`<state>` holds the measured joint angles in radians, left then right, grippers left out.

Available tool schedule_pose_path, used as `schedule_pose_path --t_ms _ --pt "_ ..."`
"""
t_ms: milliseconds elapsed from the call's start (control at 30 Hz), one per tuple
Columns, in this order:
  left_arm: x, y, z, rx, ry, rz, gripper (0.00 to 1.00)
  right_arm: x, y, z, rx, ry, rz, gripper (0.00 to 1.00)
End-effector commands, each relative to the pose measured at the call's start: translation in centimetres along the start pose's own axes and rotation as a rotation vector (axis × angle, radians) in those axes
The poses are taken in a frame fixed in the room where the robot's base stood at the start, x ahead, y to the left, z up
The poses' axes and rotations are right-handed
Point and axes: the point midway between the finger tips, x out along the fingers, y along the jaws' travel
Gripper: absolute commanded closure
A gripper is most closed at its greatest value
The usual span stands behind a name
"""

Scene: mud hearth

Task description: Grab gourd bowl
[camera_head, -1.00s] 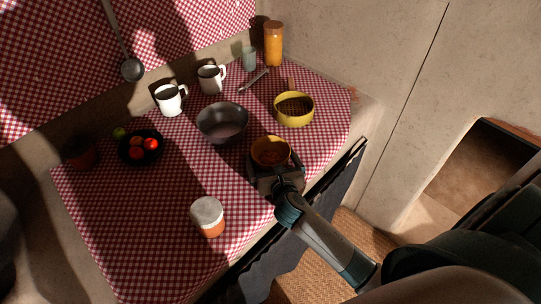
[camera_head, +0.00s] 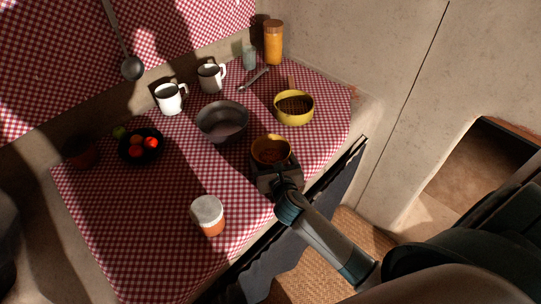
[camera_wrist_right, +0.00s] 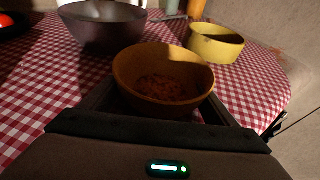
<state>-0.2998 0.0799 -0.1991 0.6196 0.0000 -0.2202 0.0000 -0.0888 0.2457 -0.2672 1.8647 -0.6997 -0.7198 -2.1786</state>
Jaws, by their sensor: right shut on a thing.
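The gourd bowl (camera_head: 270,151) is a small orange-brown bowl with something reddish-brown in its bottom. It sits near the counter's front edge on the checked cloth. My right gripper (camera_head: 272,166) comes in from the front and is shut on the bowl. In the right wrist view the gourd bowl (camera_wrist_right: 163,80) fills the middle, upright, between the fingers of the right gripper (camera_wrist_right: 160,105). The bowl hides much of the fingers. I cannot tell whether it is clear of the cloth. My left gripper is not in view.
A grey metal bowl (camera_head: 222,122) stands behind left, and a yellow bowl (camera_head: 294,108) behind right, both close. Two mugs, a dark fruit bowl (camera_head: 141,147) and an orange jar (camera_head: 273,43) stand farther off. Checked cloth is clear at left.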

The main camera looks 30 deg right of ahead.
Motion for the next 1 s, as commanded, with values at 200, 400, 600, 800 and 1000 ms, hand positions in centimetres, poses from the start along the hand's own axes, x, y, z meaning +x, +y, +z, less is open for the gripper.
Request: schedule_pose_path --t_ms 200,400,600,800,1000 --pt "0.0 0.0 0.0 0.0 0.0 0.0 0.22 -0.2 0.0 1.0 0.0 -0.003 0.001 0.4" --pt "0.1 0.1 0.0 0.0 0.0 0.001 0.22 -1.0 0.0 3.5 0.0 -0.005 0.002 0.4" --pt "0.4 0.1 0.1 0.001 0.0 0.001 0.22 -3.9 -2.0 4.8 -0.003 -0.003 0.001 0.4" --pt "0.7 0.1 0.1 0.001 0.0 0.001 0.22 -7.3 -4.5 6.1 -0.003 -0.002 0.002 0.41" --pt "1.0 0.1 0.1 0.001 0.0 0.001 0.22 -10.1 -6.5 7.3 -0.002 -0.002 0.001 0.41"
